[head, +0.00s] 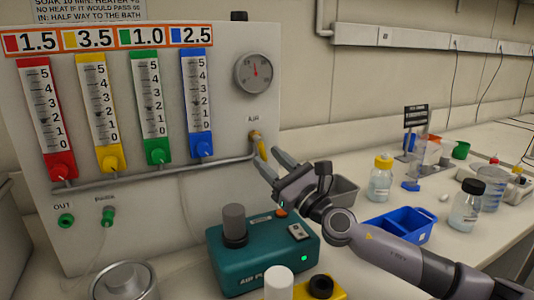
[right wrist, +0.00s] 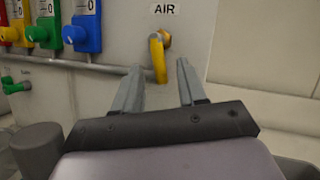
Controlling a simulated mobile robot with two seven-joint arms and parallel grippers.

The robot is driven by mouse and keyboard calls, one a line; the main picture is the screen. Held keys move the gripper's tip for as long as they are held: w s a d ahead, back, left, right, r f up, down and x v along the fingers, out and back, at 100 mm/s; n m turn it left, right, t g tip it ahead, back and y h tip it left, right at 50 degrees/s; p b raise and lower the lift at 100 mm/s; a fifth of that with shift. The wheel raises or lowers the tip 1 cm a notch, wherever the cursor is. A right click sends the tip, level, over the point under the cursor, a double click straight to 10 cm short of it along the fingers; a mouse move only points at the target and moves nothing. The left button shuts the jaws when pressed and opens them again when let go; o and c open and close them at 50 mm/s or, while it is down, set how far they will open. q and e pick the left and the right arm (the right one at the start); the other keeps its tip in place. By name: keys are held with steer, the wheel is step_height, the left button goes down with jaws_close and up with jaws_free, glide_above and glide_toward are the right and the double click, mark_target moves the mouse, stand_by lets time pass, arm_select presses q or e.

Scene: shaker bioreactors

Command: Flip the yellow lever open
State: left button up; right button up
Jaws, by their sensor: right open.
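The yellow lever (head: 261,147) sits on the panel under the AIR label, at the right end of the grey pipe. In the right wrist view the yellow lever (right wrist: 158,58) hangs downward from its brass-coloured mount. My right gripper (head: 273,160) is open and empty, with its fingers pointing at the panel just below and beside the lever. In the right wrist view the lever shows between and beyond the two fingertips of my right gripper (right wrist: 160,75). I cannot tell the exact gap; no contact is visible. My left gripper is not seen.
The white panel (head: 225,100) carries red, yellow, green and blue flow meters and a round gauge (head: 256,72). A teal air pump (head: 262,255) stands below my right gripper. A blue tray (head: 402,226), a grey bin (head: 343,190) and bottles stand to the right on the bench.

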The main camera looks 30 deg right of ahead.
steer(key=shift+x, duration=0.85)
jaws_close()
steer(key=shift+a+f+m+t+h+b, duration=0.15)
steer(key=shift+a+m+h+b, duration=0.1)
steer(key=shift+m, duration=0.35)
steer(key=shift+a+f+m+t+h+b, duration=0.15)
steer(key=shift+m+h+b, duration=0.1)
steer(key=shift+m, duration=0.35)
steer(key=shift+a+r+m+t+h, duration=0.15)
steer(key=shift+m+h, duration=0.25)
steer(key=shift+m, duration=0.2)
steer(key=shift+r+m+t+h, duration=0.15)
steer(key=shift+m+h, duration=0.25)
steer(key=shift+m, duration=0.2)
steer(key=shift+f, duration=0.1)
jaws_free()
